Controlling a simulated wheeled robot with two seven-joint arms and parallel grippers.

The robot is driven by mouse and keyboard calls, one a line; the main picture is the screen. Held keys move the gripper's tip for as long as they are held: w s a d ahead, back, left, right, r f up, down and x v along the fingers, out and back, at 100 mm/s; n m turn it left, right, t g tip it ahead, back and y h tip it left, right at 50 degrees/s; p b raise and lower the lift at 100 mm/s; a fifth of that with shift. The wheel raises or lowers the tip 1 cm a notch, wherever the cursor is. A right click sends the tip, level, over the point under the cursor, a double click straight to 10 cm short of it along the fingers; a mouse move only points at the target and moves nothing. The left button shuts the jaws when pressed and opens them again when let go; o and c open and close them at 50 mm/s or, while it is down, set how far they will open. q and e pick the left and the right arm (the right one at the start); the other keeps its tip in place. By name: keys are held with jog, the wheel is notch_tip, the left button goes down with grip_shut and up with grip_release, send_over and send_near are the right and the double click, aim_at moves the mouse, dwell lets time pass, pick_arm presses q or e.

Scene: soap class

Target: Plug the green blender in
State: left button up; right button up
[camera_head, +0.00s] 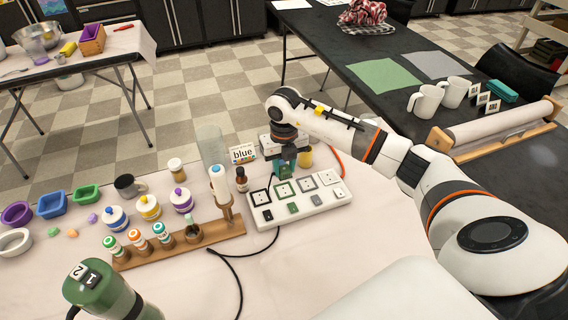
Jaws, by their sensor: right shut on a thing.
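My right gripper (284,158) reaches in from the right and points down over the back left part of the white power strip (330,205). It is shut on a green plug (281,172). Whether the plug touches the strip cannot be told. The strip carries square sockets with picture labels, and small dark and green pieces along its front row. A black cord (240,255) runs from the strip's left side toward the bottom edge. My left gripper is not in view.
A wooden rack (165,249) with bottles lies left of the strip. A "blue" card box (243,152) and a dropper bottle (241,180) stand close behind it. Several jars and colored bowls are farther left. An orange cord (335,162) passes behind the strip.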

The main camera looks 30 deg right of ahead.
jog(key=b, duration=0.4)
send_over(284, 190)
jog(key=shift+f, duration=2.95)
jog(key=shift+f+b, duration=0.5)
jog(key=shift+f, duration=0.05)
jog(key=o, duration=1)
jog(key=shift+r, duration=0.1)
notch_tip(284, 190, up, 12)
jog(key=shift+f, duration=0.1)
